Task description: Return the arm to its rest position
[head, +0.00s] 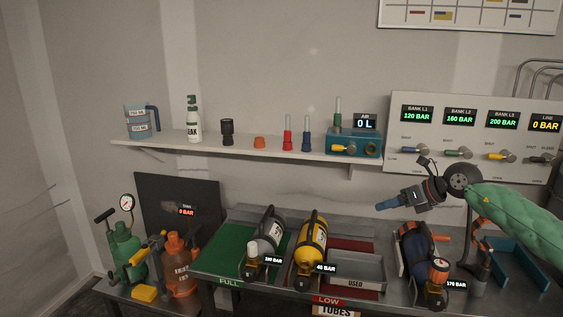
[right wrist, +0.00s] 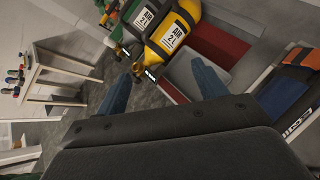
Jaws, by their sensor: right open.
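My right arm (head: 515,212), in a green sleeve, reaches in from the right edge of the head view. The bench with the cylinders lies beyond and below the fingers. My left gripper and arm are not in view.
The bench holds a grey cylinder (head: 268,236), a yellow cylinder (head: 312,243), a dark blue cylinder (head: 416,250) and a USED tray (head: 356,284). A shelf (head: 215,147) with bottles and tools runs along the wall. The valve panel (head: 475,172) stands behind my right arm.

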